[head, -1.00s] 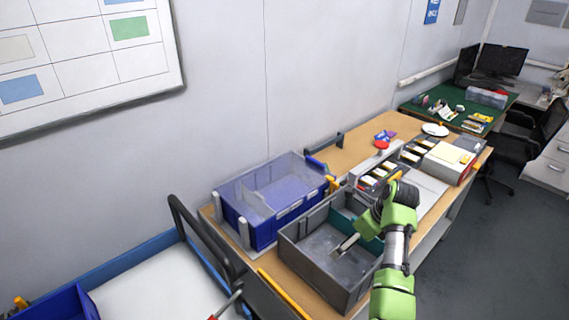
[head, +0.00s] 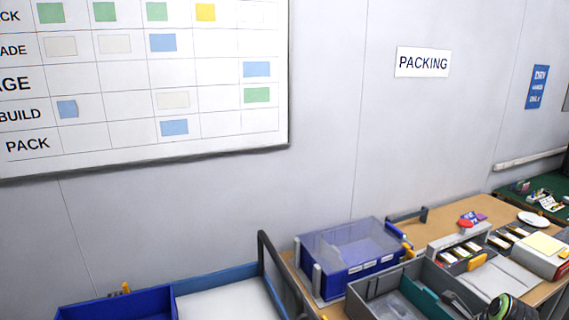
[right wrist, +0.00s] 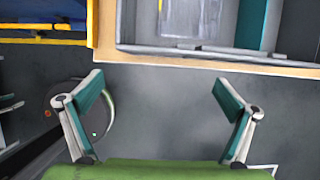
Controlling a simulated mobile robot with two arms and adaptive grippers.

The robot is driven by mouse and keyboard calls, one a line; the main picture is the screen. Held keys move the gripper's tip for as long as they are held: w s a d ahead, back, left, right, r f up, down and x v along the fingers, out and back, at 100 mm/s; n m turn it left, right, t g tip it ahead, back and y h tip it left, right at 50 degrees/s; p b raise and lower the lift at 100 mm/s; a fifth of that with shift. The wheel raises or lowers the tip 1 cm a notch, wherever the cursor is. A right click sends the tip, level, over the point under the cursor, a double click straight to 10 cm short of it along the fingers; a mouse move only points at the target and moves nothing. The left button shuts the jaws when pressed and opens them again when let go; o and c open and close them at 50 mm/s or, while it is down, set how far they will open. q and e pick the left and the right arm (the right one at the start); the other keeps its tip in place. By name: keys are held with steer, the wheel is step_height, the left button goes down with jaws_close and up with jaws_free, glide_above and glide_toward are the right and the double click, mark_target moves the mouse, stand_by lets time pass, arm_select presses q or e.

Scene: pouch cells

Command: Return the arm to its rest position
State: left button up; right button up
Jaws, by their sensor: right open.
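My right gripper (right wrist: 157,95) is open and empty in the right wrist view, its two teal-lined fingers spread wide over the dark floor. It is outside the front edge of the wooden table (right wrist: 105,30), apart from the grey bin (right wrist: 180,50) at the top of that view. In the head view, a black and green part of my right arm shows at the bottom right, in front of the grey bin (head: 362,304); the gripper cannot be made out there. My left gripper is in neither view.
A blue bin with a clear lid (head: 345,262) stands behind the grey bin on the table (head: 455,212). A white-topped surface (head: 225,303) and another blue bin (head: 120,305) are at the lower left. Open floor lies below my gripper in the right wrist view.

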steer(key=s+a+f+n+h, duration=0.2)
steer(key=s+f+n+h, duration=0.15)
steer(key=s+n, duration=0.8)
steer(key=s+a+n+y, duration=0.2)
steer(key=s+a+n, duration=1.55)
steer(key=n, duration=0.45)
step_height(320, 180, down, 29)
steer(key=s+g+b, duration=0.2)
steer(key=b, duration=0.2)
arm_select(q)
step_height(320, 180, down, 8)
steer(key=b, duration=0.3)
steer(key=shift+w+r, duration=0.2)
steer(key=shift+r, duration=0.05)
arm_select(e)
steer(key=s+d+f, duration=0.1)
steer(key=s+f, duration=0.7)
steer(key=f, duration=0.2)
steer(key=s+d+f+g, duration=0.1)
steer(key=s+d+f, duration=0.1)
steer(key=s+f, duration=0.7)
steer(key=shift+s+d+f, duration=0.2)
steer(key=shift+d+f, duration=0.1)
steer(key=shift+f, duration=0.35)
